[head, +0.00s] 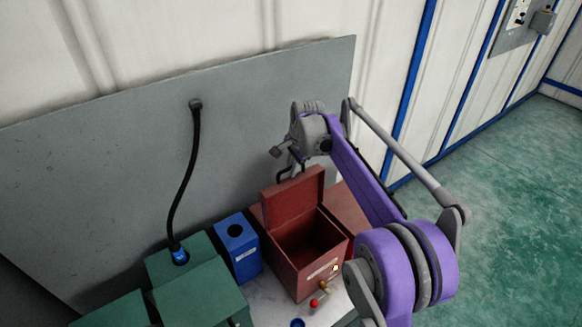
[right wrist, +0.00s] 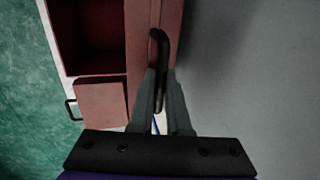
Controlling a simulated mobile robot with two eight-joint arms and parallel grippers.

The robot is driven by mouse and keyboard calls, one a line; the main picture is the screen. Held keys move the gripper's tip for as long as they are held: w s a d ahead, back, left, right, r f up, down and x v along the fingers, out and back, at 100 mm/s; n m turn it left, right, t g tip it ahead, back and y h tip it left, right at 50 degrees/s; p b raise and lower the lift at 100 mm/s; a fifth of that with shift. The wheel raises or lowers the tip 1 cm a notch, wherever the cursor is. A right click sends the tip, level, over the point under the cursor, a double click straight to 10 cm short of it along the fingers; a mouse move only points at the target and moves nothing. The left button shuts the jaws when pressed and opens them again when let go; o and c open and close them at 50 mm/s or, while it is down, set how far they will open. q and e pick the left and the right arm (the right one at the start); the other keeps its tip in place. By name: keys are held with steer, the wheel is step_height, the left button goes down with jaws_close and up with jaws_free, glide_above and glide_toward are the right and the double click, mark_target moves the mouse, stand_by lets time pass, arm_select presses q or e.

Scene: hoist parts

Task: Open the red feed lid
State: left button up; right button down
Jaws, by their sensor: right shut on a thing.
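The red feed lid (head: 292,192) stands raised, about upright, at the back of the red box (head: 312,270), whose dark inside shows in the head view. In the right wrist view the lid (right wrist: 140,45) has a black handle (right wrist: 161,50). My right gripper (right wrist: 162,75) is shut on this handle; in the head view its jaws (head: 291,168) are at the lid's top edge, partly hidden. My left gripper is not in view.
Another red surface (head: 345,212) lies right of the open box. A blue box (head: 238,250) and green boxes (head: 200,295) stand to its left. A black cable (head: 182,180) runs down a grey panel (head: 110,190) close behind. Green floor (head: 510,200) is clear at right.

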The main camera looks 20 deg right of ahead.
stand_by(0.3)
steer(key=c, duration=0.9)
jaws_free()
steer(key=shift+s, duration=0.1)
steer(key=v, duration=1.1)
steer(key=shift+p, duration=0.3)
steer(key=s+a+f+n+t, duration=0.1)
steer(key=s+f+n, duration=0.2)
steer(key=s+n, duration=0.85)
steer(key=s+f+n+t, duration=0.1)
steer(key=s+f, duration=0.5)
steer(key=s, duration=0.4)
steer(key=s+f+n+h, duration=0.1)
steer(key=s+f, duration=0.6)
steer(key=s, duration=0.4)
steer(key=shift+s+a+f+t, duration=0.2)
steer(key=shift+s+t, duration=0.15)
steer(key=shift+t, duration=0.05)
